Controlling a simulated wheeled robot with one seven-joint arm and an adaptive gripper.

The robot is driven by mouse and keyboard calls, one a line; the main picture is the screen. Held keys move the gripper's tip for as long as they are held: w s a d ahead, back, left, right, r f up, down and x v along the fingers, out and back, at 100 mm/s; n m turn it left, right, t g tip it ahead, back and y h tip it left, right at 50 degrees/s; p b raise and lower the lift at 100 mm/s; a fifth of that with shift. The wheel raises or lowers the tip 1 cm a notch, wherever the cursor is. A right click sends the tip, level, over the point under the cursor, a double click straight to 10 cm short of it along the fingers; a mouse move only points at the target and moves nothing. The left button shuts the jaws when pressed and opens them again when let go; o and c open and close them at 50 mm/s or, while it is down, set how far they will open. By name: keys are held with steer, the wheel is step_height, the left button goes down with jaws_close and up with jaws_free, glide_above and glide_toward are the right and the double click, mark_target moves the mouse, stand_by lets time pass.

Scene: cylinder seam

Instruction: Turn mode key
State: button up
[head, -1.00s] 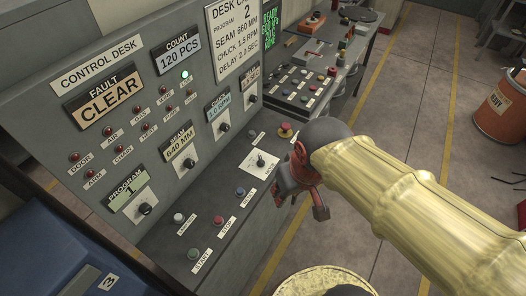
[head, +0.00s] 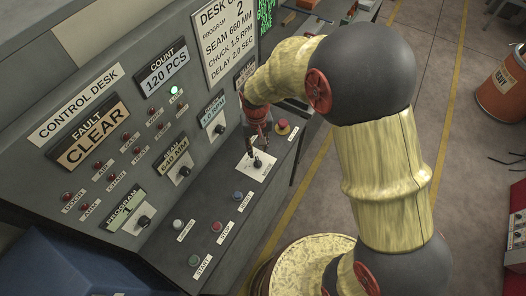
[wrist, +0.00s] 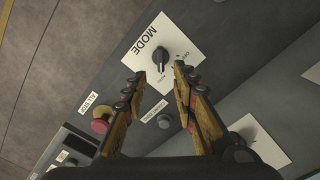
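The mode key is a small dark knob (wrist: 161,56) on a white plate (wrist: 178,38) lettered MODE, set in the grey desk. In the head view the knob (head: 257,162) stands on its white plate, close by my fingertips. My gripper (wrist: 158,76) is open in the wrist view, with its two fingers apart and nothing between them. Its fingertips are just short of the knob, which lies between and a little beyond them in the picture. In the head view my gripper (head: 258,146) points down at the plate. I cannot tell whether it touches the knob.
A red emergency button (wrist: 101,124) sits left of the fingers in the wrist view; it also shows in the head view (head: 282,127). Start (head: 194,261), stop (head: 216,227) and reset (head: 238,196) buttons line the near ledge. The upright panel (head: 60,185) rises close behind the knob.

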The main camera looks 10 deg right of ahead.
mark_target(258, 161)
steer(key=shift+s+f, duration=0.3)
steer(key=shift+f, duration=0.15)
step_height(258, 161, down, 7)
steer(key=shift+w+r, duration=0.1)
steer(key=shift+r, duration=0.05)
jaws_close()
stand_by(0.4)
